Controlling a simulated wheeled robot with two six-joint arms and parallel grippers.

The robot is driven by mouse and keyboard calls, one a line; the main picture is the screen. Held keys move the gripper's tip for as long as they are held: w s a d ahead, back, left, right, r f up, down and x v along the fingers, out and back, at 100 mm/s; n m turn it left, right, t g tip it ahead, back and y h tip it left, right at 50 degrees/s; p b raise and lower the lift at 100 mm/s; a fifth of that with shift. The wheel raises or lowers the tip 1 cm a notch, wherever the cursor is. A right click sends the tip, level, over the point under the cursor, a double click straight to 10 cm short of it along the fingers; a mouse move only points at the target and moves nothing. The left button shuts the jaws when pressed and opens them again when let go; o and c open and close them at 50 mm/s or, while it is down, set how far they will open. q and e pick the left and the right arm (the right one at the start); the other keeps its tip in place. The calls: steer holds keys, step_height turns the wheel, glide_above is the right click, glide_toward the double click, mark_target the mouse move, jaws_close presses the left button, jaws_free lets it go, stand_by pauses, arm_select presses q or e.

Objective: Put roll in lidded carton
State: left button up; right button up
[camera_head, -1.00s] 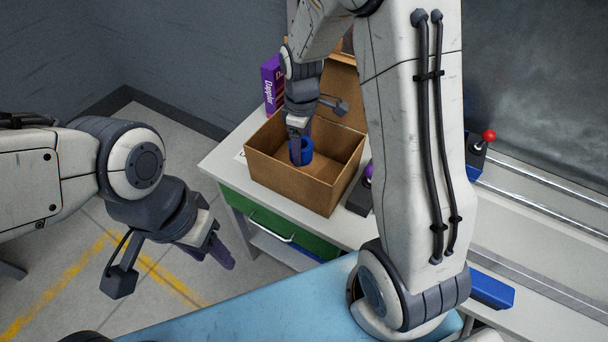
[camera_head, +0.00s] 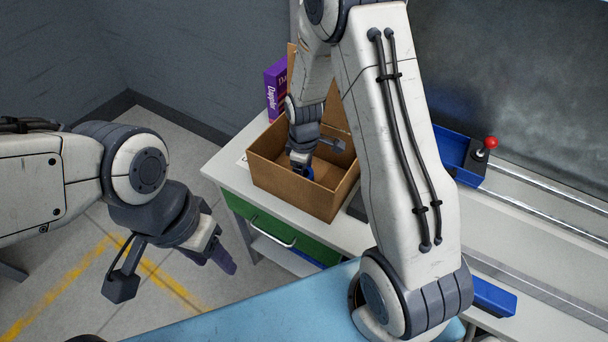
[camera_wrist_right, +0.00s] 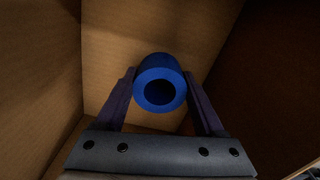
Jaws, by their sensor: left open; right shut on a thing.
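The blue roll (camera_wrist_right: 160,82) is between the two fingers of my right gripper (camera_wrist_right: 160,90) in the right wrist view, with its hollow end facing the camera. In the head view my right gripper (camera_head: 302,165) reaches down inside the open brown carton (camera_head: 300,192), shut on the roll (camera_head: 308,172). The roll is mostly hidden there by the gripper and the front wall. I cannot tell whether it touches the carton's floor. The carton's lid (camera_head: 338,105) stands raised at the back, partly behind my right arm. My left gripper (camera_head: 222,258) is open and empty, left of the table.
The carton stands on a white table (camera_head: 228,168) with a green drawer (camera_head: 270,225). A purple box (camera_head: 275,88) stands behind the carton. At right are a blue tray (camera_head: 455,150), a red-knobbed lever (camera_head: 490,143) and metal rails (camera_head: 545,185).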

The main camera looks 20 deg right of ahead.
steer(key=o, duration=1.4)
step_height(320, 180, up, 12)
steer(key=s+a+r, duration=0.5)
steer(key=s+a, duration=0.3)
steer(key=a, duration=0.1)
steer(key=s+a+r+m+y, duration=0.1)
steer(key=s+a, duration=0.3)
steer(key=s, duration=1.1)
steer(key=shift+s+a+r+m, duration=0.2)
steer(key=shift+a+m, duration=0.15)
steer(key=shift+m, duration=0.45)
